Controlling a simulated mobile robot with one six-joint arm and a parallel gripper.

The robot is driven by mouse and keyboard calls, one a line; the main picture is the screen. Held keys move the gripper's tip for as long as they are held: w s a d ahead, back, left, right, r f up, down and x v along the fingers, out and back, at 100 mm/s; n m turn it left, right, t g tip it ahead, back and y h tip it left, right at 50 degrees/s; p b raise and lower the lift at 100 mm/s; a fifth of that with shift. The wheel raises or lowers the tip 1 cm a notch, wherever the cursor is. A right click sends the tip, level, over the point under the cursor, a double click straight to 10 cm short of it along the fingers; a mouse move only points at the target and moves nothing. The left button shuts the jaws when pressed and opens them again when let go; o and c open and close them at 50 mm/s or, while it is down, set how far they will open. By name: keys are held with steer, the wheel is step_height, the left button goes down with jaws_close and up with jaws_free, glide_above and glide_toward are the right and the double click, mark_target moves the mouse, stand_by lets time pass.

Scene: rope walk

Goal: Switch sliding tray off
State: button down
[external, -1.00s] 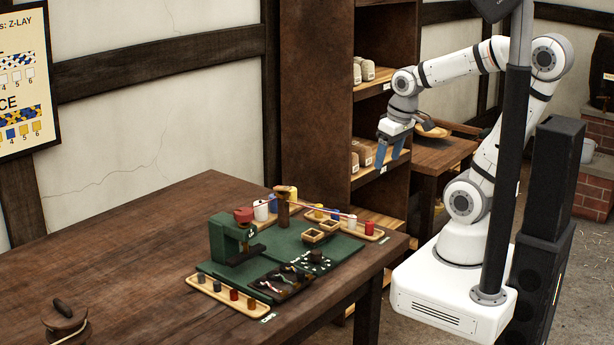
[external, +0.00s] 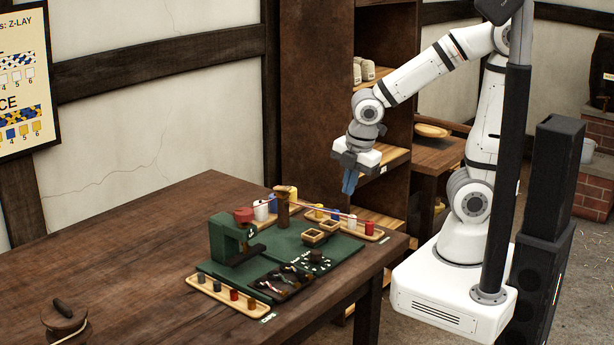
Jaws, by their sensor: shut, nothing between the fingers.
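My gripper (external: 349,184) has blue fingers, which are shut and empty. It points down in the air, in front of the shelf and above the back right of the bench. Two small wooden boxes (external: 313,236) sit farther right. I cannot tell for sure which part is the sliding tray, and no switch is clear at this size.
A wooden tray of coloured pegs or spools (external: 194,280) lies at the bench's front, with more at the back. A wooden post (external: 283,211) rises from the board, with strands running right. The bench's left side is mostly clear, apart from a wooden spool (external: 68,322).

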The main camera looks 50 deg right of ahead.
steer(key=s+a+f+n, duration=0.2)
steer(key=s+a+n, duration=0.2)
steer(key=a+n, duration=0.4)
steer(key=s+a+f+n, duration=0.3)
steer(key=a+n, duration=0.4)
steer(key=n, duration=0.4)
steer(key=shift+s+a+f, duration=0.35)
steer(key=shift+s, duration=0.25)
steer(key=shift+f, duration=0.1)
steer(key=w+f, duration=0.1)
steer(key=f, duration=0.2)
steer(key=w+f+b, duration=0.1)
steer(key=w+f, duration=0.1)
steer(key=f, duration=0.1)
steer(key=w+f, duration=0.2)
steer(key=f, duration=0.1)
steer(key=shift+a+f, duration=0.25)
steer(key=shift+a, duration=0.15)
steer(key=shift+w+a, duration=0.1)
steer(key=shift+w, duration=0.6)
steer(key=shift+w, duration=0.1)
